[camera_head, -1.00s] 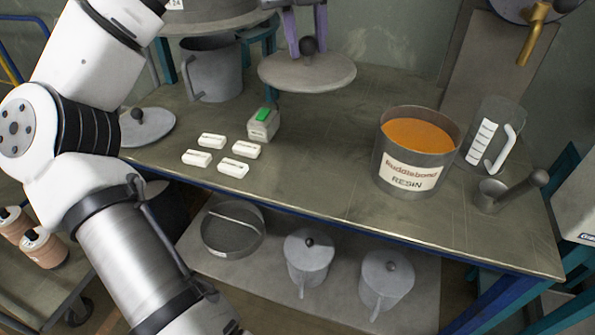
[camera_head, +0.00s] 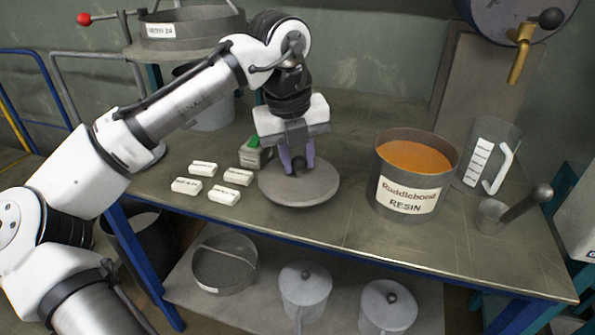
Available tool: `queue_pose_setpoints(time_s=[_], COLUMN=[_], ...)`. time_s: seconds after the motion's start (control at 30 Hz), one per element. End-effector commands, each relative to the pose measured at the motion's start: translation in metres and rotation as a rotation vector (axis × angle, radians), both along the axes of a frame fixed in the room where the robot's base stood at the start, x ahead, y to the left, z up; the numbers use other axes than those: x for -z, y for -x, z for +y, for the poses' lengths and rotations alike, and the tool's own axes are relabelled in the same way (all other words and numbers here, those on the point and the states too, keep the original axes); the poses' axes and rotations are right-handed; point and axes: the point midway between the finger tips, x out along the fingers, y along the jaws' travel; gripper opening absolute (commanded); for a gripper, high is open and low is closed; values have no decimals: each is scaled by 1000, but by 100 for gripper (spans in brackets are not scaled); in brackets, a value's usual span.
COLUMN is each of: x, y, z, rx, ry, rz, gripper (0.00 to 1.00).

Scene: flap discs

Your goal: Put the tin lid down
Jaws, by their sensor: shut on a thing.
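The tin lid (camera_head: 300,189) is a round grey metal disc with a dark knob at its centre. It is level, at or just above the workbench top (camera_head: 345,225); I cannot tell whether it touches. It sits between the white blocks and the resin tin. My gripper (camera_head: 298,164) points down over the lid, its purple fingers shut on the knob. The knob is partly hidden between the fingers. The resin tin (camera_head: 407,199), open and full of orange resin, stands to the right of the lid, apart from it.
Several white blocks (camera_head: 224,195) and a grey box with a green top (camera_head: 253,155) lie left of the lid. A clear jug (camera_head: 484,165) and a small pot with a ball-ended handle (camera_head: 492,215) stand right. Lidded pots (camera_head: 305,288) are on the lower shelf. The bench front is clear.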

Motion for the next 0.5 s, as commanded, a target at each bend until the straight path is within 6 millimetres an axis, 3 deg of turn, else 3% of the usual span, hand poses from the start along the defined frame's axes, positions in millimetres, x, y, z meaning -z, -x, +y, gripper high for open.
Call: queue_pose_setpoints(time_s=[0.1, 0.2, 0.5], x=[20, 29, 30], y=[0, 0, 0], z=[1, 1, 0], rx=[-1, -1, 0], ry=[-3, -2, 0], rz=[2, 1, 0], gripper=[1, 1, 1])
